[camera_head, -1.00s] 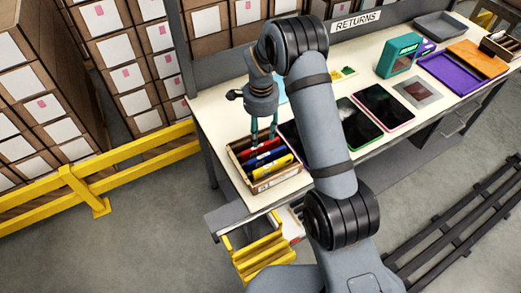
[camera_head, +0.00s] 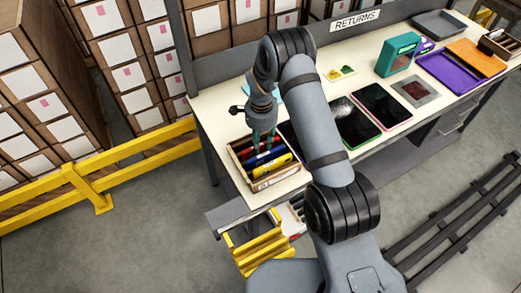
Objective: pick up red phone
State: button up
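The red phone (camera_head: 249,151) stands among others in the small open carton at the left end of the table. Only part of its red edge shows, as my gripper covers the rest. A blue item (camera_head: 262,159) and a yellow item (camera_head: 272,173) stand in front of it in the carton. My gripper (camera_head: 264,148) points down into the back of the carton, its two teal fingers apart, with the tips down by the red phone. The tips are partly hidden, and I cannot tell whether they touch it.
The carton (camera_head: 279,179) has low brown walls close around the fingers. Dark tablets (camera_head: 380,104) lie to the right, partly behind my arm. A teal box (camera_head: 399,55) and a purple tray (camera_head: 447,76) stand further right. A yellow rail (camera_head: 130,153) runs left of the table.

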jog(key=c, duration=0.6)
jog(key=shift+r, duration=0.1)
grip_shut()
